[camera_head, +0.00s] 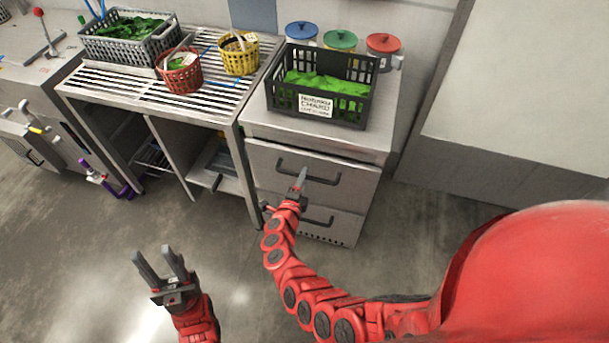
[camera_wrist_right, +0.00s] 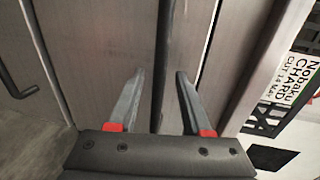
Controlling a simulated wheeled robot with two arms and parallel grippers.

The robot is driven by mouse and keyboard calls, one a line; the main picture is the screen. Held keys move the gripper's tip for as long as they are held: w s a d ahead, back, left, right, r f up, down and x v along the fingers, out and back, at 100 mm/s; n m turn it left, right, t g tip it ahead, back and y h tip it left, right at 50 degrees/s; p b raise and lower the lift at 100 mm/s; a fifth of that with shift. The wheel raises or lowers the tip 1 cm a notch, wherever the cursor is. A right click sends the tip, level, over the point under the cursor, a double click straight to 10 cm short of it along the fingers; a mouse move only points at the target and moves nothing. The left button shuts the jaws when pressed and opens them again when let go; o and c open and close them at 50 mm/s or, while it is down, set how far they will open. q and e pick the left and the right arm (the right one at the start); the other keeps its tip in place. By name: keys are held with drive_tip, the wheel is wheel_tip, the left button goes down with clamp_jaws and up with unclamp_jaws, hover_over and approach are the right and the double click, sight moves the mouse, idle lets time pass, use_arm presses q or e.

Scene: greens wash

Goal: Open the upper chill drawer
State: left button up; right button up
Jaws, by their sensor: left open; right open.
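The upper chill drawer (camera_head: 348,176) is the grey metal front under the counter at the right, and it looks shut. Its dark bar handle (camera_head: 323,181) runs across the front. My right gripper (camera_head: 301,176) is at this handle, with its fingers pointing at the drawer front. In the right wrist view my right gripper (camera_wrist_right: 155,100) is open, and the dark handle bar (camera_wrist_right: 163,60) passes between its two fingers, nearer the left one. Whether a finger touches it I cannot tell. My left gripper (camera_head: 162,266) is open and empty above the floor at the lower left.
The lower drawer (camera_head: 345,226) sits below with its own handle. A black crate of greens (camera_head: 285,98) stands on the counter above, with lidded pots behind. A slatted bench (camera_head: 128,88) with baskets stands to the left. The floor in front is clear.

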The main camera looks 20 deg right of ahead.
drive_tip(key=shift+x, duration=0.9)
clamp_jaws()
idle(0.9)
